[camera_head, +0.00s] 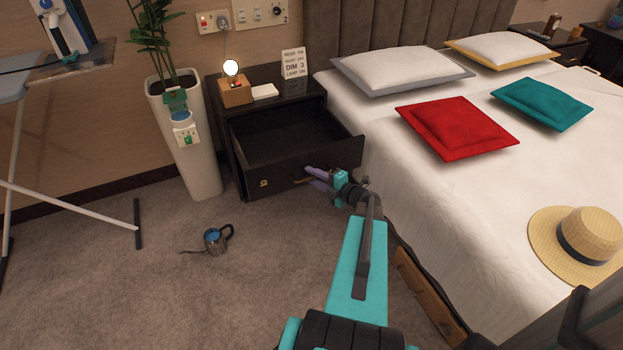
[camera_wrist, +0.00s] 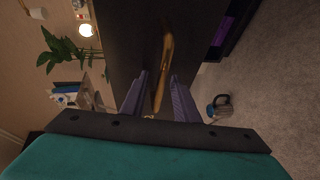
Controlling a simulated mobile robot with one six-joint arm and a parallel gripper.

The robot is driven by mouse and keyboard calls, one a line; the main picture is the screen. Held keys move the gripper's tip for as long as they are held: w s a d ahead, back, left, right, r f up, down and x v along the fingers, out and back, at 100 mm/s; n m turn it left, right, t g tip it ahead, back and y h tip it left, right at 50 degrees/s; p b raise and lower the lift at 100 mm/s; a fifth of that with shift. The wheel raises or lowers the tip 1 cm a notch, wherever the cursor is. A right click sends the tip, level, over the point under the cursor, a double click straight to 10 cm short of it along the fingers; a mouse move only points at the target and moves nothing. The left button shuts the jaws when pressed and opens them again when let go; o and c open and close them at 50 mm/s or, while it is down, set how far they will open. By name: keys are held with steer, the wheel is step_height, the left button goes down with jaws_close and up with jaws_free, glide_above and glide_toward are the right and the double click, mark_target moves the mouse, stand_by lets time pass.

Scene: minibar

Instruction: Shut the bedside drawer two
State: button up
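The bedside drawer (camera_head: 252,172) is pulled well out of the dark bedside cabinet (camera_head: 238,190), and its inside looks empty. A small gold tag (camera_head: 263,183) sits on its front; I cannot read it. My gripper (camera_head: 318,176) is at the right part of the drawer front. In the wrist view, the golden-brown handle (camera_wrist: 164,65) runs between the two purple fingers of my gripper (camera_wrist: 158,88). The fingers are apart, with gaps beside the handle, so the gripper is open and not clamped on it. In the head view my gripper hides part of the handle.
The bed (camera_head: 430,190) stands close on the right of the drawer. A tall white planter (camera_head: 190,140) stands on the left. A metal pot (camera_head: 215,241) lies on the carpet in front. A lamp (camera_head: 231,68) and sign (camera_head: 293,63) stand on the cabinet.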

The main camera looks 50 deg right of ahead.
jaws_close()
